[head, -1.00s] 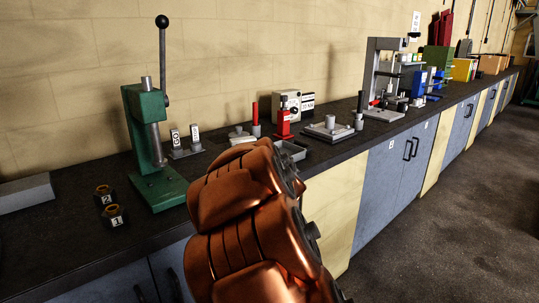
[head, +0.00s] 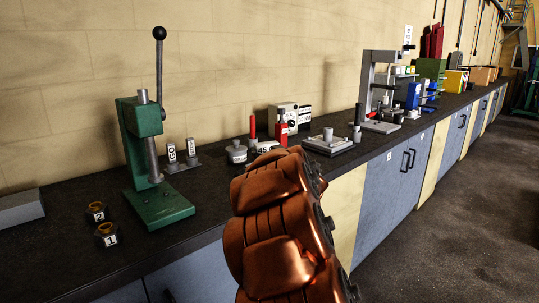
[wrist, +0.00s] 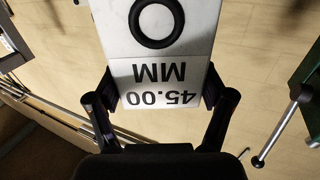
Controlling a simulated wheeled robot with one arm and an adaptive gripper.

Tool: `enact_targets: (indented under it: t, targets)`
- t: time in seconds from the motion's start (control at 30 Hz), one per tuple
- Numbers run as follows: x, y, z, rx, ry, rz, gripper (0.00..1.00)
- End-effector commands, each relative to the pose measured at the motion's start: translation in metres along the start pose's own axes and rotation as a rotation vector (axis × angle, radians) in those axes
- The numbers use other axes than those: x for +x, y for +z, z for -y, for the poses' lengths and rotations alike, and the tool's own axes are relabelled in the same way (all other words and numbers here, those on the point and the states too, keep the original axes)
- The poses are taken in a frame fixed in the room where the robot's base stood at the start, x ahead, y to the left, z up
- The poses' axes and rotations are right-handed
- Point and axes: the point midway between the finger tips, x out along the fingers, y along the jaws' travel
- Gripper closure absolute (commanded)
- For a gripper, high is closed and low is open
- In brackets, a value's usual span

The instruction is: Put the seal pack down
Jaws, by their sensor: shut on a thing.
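The seal pack (wrist: 165,62) is a white flat pack with a black ring and the label "45.00 MM", upside down in the wrist view. My gripper (wrist: 160,88) is shut on it, one finger at each side edge. In the head view my copper-coloured arm hides the gripper. A small white edge marked "45" (head: 264,149) shows just above the arm; it looks like part of the pack. I cannot tell its height above the bench.
The dark bench top (head: 60,245) runs along the wall. Red (head: 282,132) and grey fixtures stand beyond my arm.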

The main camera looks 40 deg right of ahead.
Motion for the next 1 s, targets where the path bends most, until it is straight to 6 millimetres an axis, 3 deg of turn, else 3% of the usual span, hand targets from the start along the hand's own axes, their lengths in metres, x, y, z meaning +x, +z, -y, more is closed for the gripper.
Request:
enact_targets:
  t: [0.5,0.8,1.0]
  targets:
    - [0.062,0.005,-0.03,-0.001,-0.002,-0.002,0.54]
    - [0.074,0.007,-0.037,0.002,-0.001,-0.001,0.54]
    - [0.073,0.033,-0.036,0.0,-0.002,0.001,0.54]
